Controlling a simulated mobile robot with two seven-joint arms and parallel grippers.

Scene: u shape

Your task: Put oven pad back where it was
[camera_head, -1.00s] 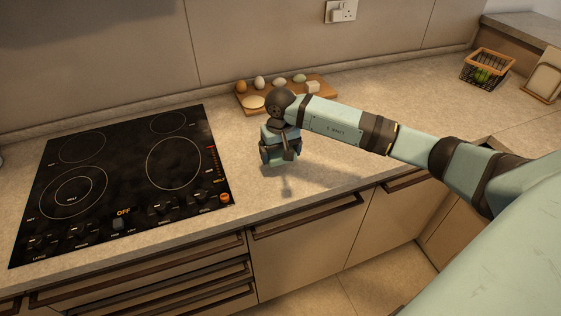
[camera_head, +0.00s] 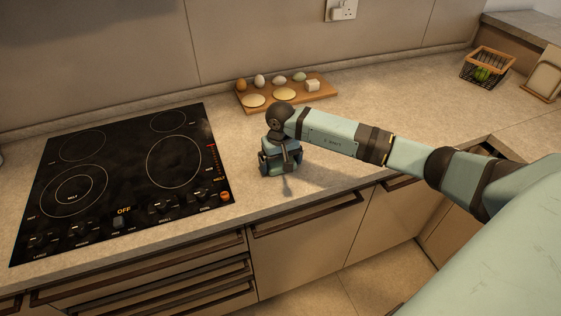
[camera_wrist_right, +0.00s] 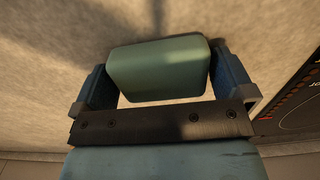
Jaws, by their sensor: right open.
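My right gripper (camera_head: 281,160) is low over the counter, between the hob and the wooden board. In the right wrist view its two fingers (camera_wrist_right: 163,85) stand apart. A pale green block with rounded edges (camera_wrist_right: 158,68) shows between them, close to both fingers. I cannot tell for sure whether this block is the oven pad, or whether it rests on the counter. No other thing that looks like an oven pad shows. My left gripper is not in view.
The black hob (camera_head: 120,178) lies to the left of my right gripper. A wooden board (camera_head: 318,95) with eggs, round flat pieces and a white cube stands behind it. A wire basket (camera_head: 487,68) is at the far right. The counter right of the board is clear.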

